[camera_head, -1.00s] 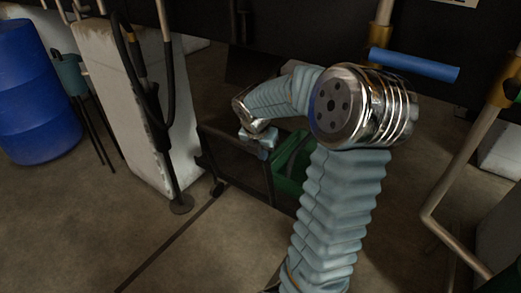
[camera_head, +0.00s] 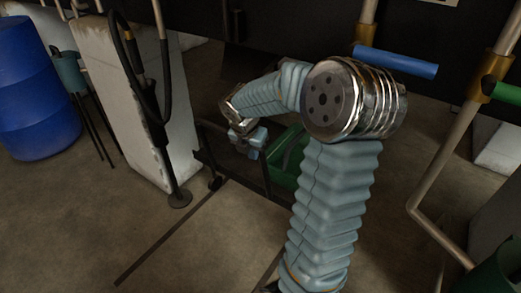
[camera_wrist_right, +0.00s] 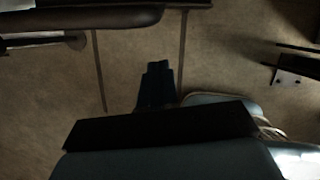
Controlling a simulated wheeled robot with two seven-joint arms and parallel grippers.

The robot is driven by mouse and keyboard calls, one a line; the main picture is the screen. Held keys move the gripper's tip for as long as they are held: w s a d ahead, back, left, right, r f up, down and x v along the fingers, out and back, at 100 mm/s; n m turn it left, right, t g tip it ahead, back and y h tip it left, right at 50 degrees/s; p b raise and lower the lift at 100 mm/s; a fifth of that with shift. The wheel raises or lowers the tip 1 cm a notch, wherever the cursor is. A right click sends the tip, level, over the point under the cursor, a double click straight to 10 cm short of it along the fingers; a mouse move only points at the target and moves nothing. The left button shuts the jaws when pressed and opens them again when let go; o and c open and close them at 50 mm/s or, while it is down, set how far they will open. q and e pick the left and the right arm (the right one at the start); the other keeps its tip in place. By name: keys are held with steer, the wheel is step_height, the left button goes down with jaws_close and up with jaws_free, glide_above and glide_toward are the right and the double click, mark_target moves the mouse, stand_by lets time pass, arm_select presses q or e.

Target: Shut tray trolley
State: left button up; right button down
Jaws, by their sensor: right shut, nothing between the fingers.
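A dark bar (camera_wrist_right: 85,20) at upper left there is perhaps the trolley's edge. My left gripper is not in view.
A black stand with a hose (camera_head: 160,130) and a pale block (camera_head: 125,110) stand left of the trolley. A blue barrel (camera_head: 35,90) is far left. Pipes with a blue handle (camera_head: 395,62) are at right. The floor in front is clear, with thin dark strips (camera_head: 165,238).

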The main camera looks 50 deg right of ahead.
steer(key=w+v, duration=0.1)
steer(key=v, duration=0.9)
steer(key=w+a+f+m+y, duration=0.2)
steer(key=a+f+m, duration=0.2)
steer(key=a+f, duration=0.6)
steer(key=w+a+f+m+y, duration=0.3)
steer(key=a+f, duration=0.5)
steer(key=f, duration=0.4)
steer(key=s+a+f+m+y, duration=0.2)
steer(key=s+a+f+m, duration=1.1)
steer(key=f, duration=0.5)
steer(key=a+m, duration=0.2)
steer(key=a, duration=0.1)
steer(key=shift+s+a+m, duration=0.3)
steer(key=shift+s+a, duration=0.05)
steer(key=shift+a, duration=0.05)
